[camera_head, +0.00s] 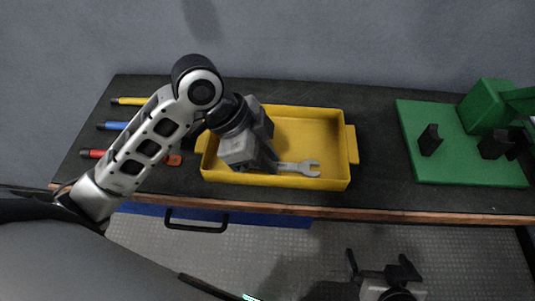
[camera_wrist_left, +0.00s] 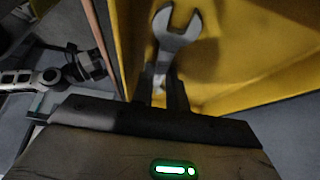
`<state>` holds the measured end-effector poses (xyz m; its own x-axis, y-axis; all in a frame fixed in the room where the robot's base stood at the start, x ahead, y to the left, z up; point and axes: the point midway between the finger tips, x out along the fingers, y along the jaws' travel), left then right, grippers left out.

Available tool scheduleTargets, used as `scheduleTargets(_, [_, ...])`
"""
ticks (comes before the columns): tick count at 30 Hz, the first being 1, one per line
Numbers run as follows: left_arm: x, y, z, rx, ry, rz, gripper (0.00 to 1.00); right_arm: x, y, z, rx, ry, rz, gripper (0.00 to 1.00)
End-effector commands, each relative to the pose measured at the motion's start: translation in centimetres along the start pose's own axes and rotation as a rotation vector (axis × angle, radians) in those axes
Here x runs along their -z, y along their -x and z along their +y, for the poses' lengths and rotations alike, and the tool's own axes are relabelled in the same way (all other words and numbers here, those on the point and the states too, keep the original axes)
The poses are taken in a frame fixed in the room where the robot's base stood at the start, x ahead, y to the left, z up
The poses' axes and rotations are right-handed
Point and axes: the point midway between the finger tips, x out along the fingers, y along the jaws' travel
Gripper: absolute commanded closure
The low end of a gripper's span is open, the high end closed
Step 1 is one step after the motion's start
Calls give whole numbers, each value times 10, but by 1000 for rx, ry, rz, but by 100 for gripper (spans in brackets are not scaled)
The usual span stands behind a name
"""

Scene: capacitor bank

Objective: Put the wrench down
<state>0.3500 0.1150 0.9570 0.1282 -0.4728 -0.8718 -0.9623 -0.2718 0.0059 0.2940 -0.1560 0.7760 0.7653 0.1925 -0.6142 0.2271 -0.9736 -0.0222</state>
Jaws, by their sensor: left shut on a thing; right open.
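A grey open-ended wrench (camera_head: 303,168) is at the yellow tray (camera_head: 318,118), its open jaw pointing right near the tray's front wall. My left gripper (camera_head: 270,163) is over the tray's left front part, shut on the wrench's handle. In the left wrist view the wrench (camera_wrist_left: 172,42) sticks out from between the fingers (camera_wrist_left: 168,95), with the yellow tray (camera_wrist_left: 225,60) behind it. I cannot tell whether the wrench touches the tray floor. My right gripper (camera_head: 383,268) is open and empty, low in front of the bench.
The tray stands on a dark bench top (camera_head: 375,150). Yellow, blue (camera_head: 113,126) and red-handled tools lie at the left, partly behind my left arm. A green base (camera_head: 465,165) with black clamps stands at the right. A blue drawer (camera_head: 265,217) is below the bench edge.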

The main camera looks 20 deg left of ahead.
Motion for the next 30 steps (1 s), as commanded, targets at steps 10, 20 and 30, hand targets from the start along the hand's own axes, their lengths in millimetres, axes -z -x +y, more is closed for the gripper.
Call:
scheduleTargets(10, [-5, -6, 0, -6, 8, -12, 64, -1, -1, -1, 1, 0, 0, 0])
scheduleTargets(20, [-4, 24, -2, 2, 6, -11, 64, -3, -2, -1, 2, -1, -1, 0])
scheduleTargets(30, [-2, 96, -1, 2, 2, -8, 64, -3, -1, -1, 2, -1, -4, 0])
